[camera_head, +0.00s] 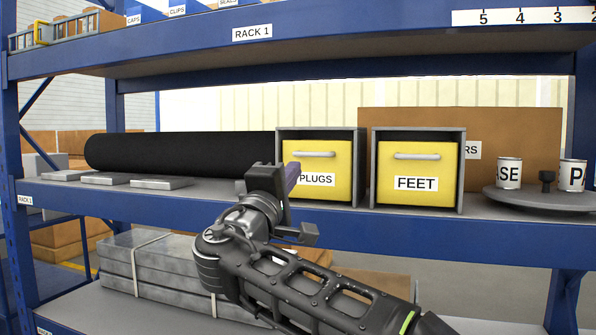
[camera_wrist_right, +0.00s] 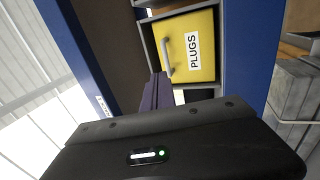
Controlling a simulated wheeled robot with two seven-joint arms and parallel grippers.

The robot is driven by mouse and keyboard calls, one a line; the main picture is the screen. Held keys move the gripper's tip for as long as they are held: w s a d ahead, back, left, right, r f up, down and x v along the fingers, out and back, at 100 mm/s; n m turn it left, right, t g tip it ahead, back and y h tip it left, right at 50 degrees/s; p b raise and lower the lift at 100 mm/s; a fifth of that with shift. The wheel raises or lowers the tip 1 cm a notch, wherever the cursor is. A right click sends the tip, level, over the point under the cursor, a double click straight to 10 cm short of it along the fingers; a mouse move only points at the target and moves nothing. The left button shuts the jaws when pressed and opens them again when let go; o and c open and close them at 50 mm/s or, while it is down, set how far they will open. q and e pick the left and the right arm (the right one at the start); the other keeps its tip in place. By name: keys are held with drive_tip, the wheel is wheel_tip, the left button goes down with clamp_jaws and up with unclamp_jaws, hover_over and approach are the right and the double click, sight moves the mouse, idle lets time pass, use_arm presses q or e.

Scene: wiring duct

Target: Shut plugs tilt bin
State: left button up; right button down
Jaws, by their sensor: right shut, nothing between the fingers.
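The yellow plugs tilt bin (camera_head: 318,166) sits in a grey frame on the middle shelf, with a handle near its top and a PLUGS label. Its front looks upright and flush with the frame, so it appears closed. In the right wrist view the plugs bin (camera_wrist_right: 204,50) shows turned on its side, ahead of the fingers. My right gripper (camera_head: 291,178) is shut and empty, its fingertips in front of the bin's lower left part and hiding the start of the label. Its dark fingers (camera_wrist_right: 157,92) also show in the right wrist view. Contact cannot be told. My left gripper is not in view.
A matching yellow FEET bin (camera_head: 416,172) stands to the right, also closed. A black roll (camera_head: 180,152) and flat grey plates (camera_head: 160,183) lie to the left. A round tray (camera_head: 530,201) with labelled cups is at right. The upper shelf (camera_head: 330,45) overhangs.

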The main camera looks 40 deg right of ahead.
drive_tip(key=v, duration=0.4)
drive_tip(key=shift+s+a+r, duration=0.15)
drive_tip(key=shift+a+r, duration=0.15)
drive_tip(key=shift+a, duration=0.1)
